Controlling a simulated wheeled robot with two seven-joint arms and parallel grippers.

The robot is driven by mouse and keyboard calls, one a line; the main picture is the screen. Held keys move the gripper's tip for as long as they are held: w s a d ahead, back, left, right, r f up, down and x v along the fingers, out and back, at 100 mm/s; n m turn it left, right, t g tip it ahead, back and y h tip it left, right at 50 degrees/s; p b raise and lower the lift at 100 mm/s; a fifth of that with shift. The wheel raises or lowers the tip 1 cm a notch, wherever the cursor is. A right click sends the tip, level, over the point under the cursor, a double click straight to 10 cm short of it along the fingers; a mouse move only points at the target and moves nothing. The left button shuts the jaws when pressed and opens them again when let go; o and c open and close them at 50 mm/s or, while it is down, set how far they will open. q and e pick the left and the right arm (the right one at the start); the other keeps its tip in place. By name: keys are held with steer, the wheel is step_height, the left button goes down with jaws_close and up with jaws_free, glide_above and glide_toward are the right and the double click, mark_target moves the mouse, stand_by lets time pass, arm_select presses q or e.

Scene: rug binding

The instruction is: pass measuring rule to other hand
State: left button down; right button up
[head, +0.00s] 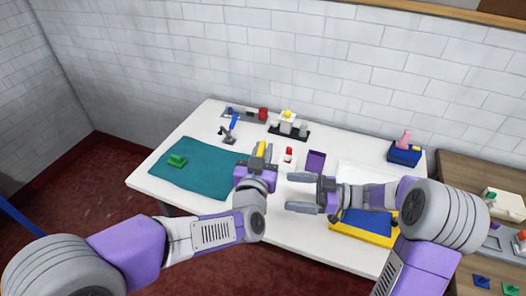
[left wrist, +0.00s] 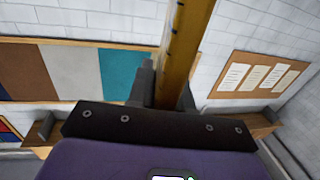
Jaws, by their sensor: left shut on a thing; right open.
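My left gripper (head: 259,160) is above the middle of the white table, shut on the yellow measuring rule (head: 262,149). In the head view only a short yellow piece of the rule shows between the fingers. In the left wrist view the rule (left wrist: 183,45) stands up lengthwise between the fingers of my left gripper (left wrist: 166,85) and runs out of the top of the picture. My right gripper (head: 300,193) is open and empty, to the right of and lower in the picture than the left one. Its fingers point left, apart from the rule.
A teal mat (head: 195,170) with a green item (head: 177,160) lies at the left. A purple container (head: 316,161) and a red-topped bottle (head: 288,155) stand mid-table. A yellow-and-blue tray (head: 366,225) lies under my right arm. Tools line the back edge. A blue box (head: 404,153) stands back right.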

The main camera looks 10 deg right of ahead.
steer(key=s+a+f+m+g+y, duration=0.1)
steer(key=s+a+f+m+g, duration=0.3)
steer(key=s+a, duration=0.35)
steer(key=w+a+f+m+t+h, duration=0.2)
steer(key=a+f+m+t+h, duration=0.15)
steer(key=f, duration=0.35)
steer(key=w+a+f+m+t+h, duration=0.1)
steer(key=a+f+m+t+h, duration=0.1)
steer(key=a+f+m, duration=0.3)
steer(key=s+d+f+m+h, duration=0.15)
steer(key=d+f+h, duration=0.45)
steer(key=f, duration=0.6)
steer(key=s+d+f+m+g+h, duration=0.2)
steer(key=s+f+g, duration=0.4)
steer(key=s, duration=0.5)
step_height(320, 180, down, 2)
steer(key=shift+d+f+m, duration=0.15)
steer(key=shift+d+m, duration=0.15)
steer(key=shift+d, duration=0.15)
